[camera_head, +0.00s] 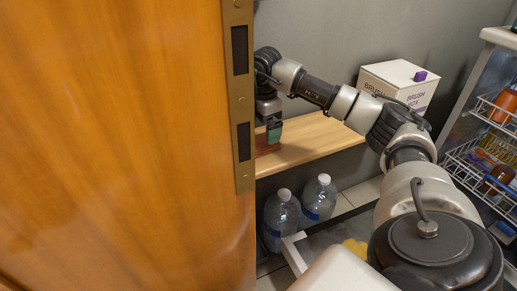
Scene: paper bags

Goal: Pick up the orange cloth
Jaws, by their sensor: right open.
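My right arm reaches from the lower right to the wooden shelf (318,136). My right gripper (273,133) points down just above the shelf's left end, beside the wooden door; it is open. A small reddish-brown patch (264,146) shows on the shelf by the fingertips, partly hidden by the door edge; I cannot tell whether it is the orange cloth. No clear orange cloth shows elsewhere. My left gripper is not in view.
A large wooden door (120,150) blocks the left half. A white brush box (398,84) stands at the shelf's back right. Two water bottles (319,200) (281,216) stand below. A wire rack (480,165) with bottles is at right. A yellow item (356,251) lies low down.

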